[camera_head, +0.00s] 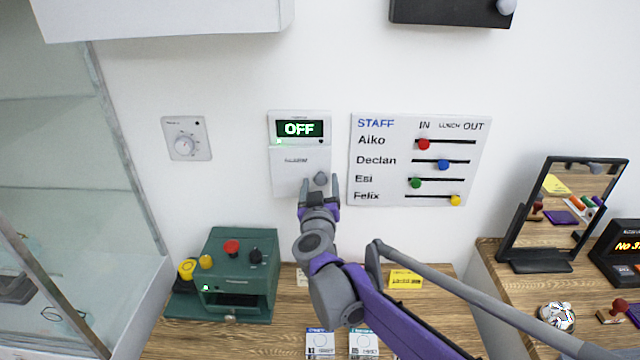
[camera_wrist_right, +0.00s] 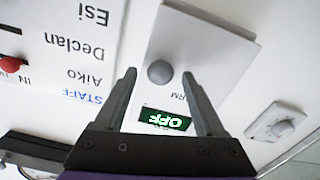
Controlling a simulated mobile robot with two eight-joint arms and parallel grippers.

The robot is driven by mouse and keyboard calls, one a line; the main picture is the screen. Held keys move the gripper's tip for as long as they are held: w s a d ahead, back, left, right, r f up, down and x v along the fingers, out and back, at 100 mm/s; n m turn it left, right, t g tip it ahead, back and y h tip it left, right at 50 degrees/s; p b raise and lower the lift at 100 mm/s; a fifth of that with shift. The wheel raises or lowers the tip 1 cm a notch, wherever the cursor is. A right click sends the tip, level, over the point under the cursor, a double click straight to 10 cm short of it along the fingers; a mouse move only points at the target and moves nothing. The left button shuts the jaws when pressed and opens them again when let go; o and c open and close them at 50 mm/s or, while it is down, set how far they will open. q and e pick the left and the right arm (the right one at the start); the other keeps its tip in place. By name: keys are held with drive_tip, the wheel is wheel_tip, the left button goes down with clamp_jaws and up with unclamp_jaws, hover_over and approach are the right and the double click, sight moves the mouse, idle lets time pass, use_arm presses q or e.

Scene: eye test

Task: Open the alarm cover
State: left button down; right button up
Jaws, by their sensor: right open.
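The white alarm box (camera_head: 300,121) hangs on the wall and its green display reads OFF. Its cover (camera_head: 290,172), marked ALARM, is shut over the lower part and has a round grey knob (camera_head: 320,178) near its lower right. My right gripper (camera_head: 320,183) is open in front of the cover's lower right, around or just short of the knob; the head view does not show contact. In the right wrist view the knob (camera_wrist_right: 160,72) shows between and beyond the two open fingertips, with the cover (camera_wrist_right: 205,45) behind it. My left gripper is not in view.
A staff board (camera_head: 420,190) with coloured sliders hangs close right of the alarm. A dial plate (camera_head: 186,138) is on the wall to the left. Below, a green machine (camera_head: 240,275) and a yellow card (camera_head: 405,279) are on the wooden counter. A mirror (camera_head: 560,215) stands right.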

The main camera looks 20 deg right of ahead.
clamp_jaws()
idle(0.3)
idle(1.1)
